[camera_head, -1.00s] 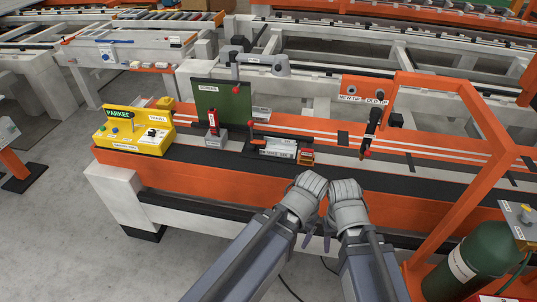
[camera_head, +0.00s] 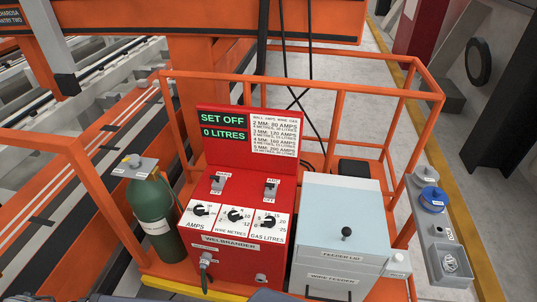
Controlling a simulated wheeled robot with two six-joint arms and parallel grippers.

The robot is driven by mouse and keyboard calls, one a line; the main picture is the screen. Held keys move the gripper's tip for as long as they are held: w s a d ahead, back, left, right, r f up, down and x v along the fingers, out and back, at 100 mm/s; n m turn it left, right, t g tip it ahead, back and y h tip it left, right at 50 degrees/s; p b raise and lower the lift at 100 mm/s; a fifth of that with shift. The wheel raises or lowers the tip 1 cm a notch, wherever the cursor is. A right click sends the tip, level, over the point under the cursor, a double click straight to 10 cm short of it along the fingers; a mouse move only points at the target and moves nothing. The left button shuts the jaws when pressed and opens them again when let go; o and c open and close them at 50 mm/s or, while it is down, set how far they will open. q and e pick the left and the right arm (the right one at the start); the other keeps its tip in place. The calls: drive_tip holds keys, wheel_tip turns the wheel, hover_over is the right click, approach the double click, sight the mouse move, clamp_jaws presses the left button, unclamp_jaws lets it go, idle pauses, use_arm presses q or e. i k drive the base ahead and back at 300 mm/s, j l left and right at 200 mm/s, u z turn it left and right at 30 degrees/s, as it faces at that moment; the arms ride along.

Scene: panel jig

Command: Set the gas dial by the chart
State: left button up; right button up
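The gas dial (camera_head: 269,221) is a black knob on a white plate marked GAS LITRES, at the right of three dials on the front of a red welder (camera_head: 228,264). Its exact pointer setting is too small to tell. The chart (camera_head: 274,134) is a white panel on the welder's upright back, with rows from 2 MM to 5 MM; the small lines giving wire and gas are hard to read. The green displays (camera_head: 223,127) beside it read SET OFF and 0 LITRES. Neither gripper shows; only slivers of my arms seem to show at the bottom edge.
The AMPS dial (camera_head: 200,210) and WIRE METRES dial (camera_head: 235,215) sit left of the gas dial. Two switches stand above. A green gas cylinder (camera_head: 156,212) is at left, a pale wire feeder (camera_head: 340,235) at right. Orange rails (camera_head: 300,82) surround them.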

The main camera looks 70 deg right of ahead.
sight(270, 222)
drive_tip(key=z, duration=2.5)
